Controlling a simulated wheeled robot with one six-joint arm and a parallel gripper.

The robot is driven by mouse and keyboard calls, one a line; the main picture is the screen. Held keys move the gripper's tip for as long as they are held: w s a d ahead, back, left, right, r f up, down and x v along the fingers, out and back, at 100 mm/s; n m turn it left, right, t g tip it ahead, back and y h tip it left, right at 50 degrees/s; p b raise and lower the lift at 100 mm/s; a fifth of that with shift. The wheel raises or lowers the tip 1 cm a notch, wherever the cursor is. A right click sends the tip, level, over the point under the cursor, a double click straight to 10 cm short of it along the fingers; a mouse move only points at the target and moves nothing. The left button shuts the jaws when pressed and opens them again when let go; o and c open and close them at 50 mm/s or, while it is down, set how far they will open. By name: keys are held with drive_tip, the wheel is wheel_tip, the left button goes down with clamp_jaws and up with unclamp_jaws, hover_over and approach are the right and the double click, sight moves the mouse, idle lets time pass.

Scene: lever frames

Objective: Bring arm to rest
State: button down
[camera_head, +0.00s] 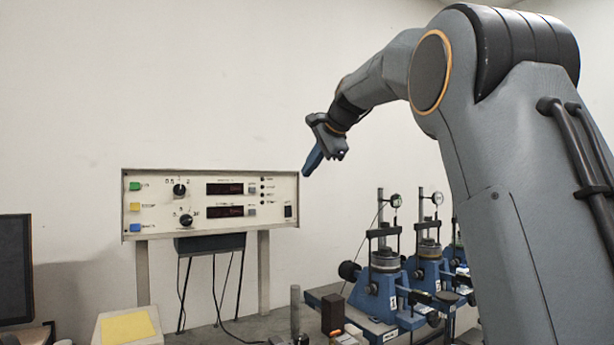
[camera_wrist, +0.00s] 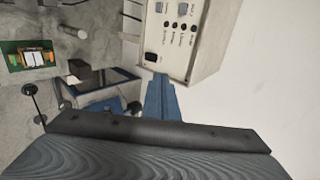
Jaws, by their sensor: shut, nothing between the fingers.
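My arm rises at the right of the head view and bends over to the left. My gripper (camera_head: 311,168) hangs from its end in the air, fingers pointing down and left. It is to the right of the control panel's upper right corner and apart from it. In the wrist view my gripper's blue fingers (camera_wrist: 160,88) are together with nothing held. They appear beside the edge of the panel in that picture.
A control panel (camera_head: 150,222) with knobs and displays stands on posts. Several blue lever devices (camera_head: 376,290) with dial gauges stand on the bench below and right of my gripper. A monitor (camera_head: 14,270) is far left, near a yellow pad (camera_head: 127,328). Air above is clear.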

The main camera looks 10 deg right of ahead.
drive_tip(key=shift+f, duration=0.1)
idle(0.3)
drive_tip(key=s+f+n+g+h, duration=0.15)
drive_tip(key=s+f, duration=0.35)
drive_tip(key=f, duration=0.5)
drive_tip(key=s+a+f+n+g, duration=0.1)
drive_tip(key=s+f+n+g, duration=0.2)
drive_tip(key=f, duration=0.7)
drive_tip(key=s+f+n, duration=0.2)
drive_tip(key=s+f, duration=0.4)
drive_tip(key=f, duration=0.4)
drive_tip(key=s+f+n+g+h, duration=0.1)
drive_tip(key=s+f+n, duration=0.3)
drive_tip(key=s+f, duration=0.6)
drive_tip(key=s+a+f+n+g, duration=0.1)
drive_tip(key=s+f+n+g, duration=0.2)
drive_tip(key=s+f, duration=0.7)
drive_tip(key=s+n, duration=0.1)
drive_tip(key=s, duration=0.5)
drive_tip(key=shift+s+f+h, duration=0.25)
drive_tip(key=shift+s+h, duration=0.1)
drive_tip(key=shift+a, duration=0.1)
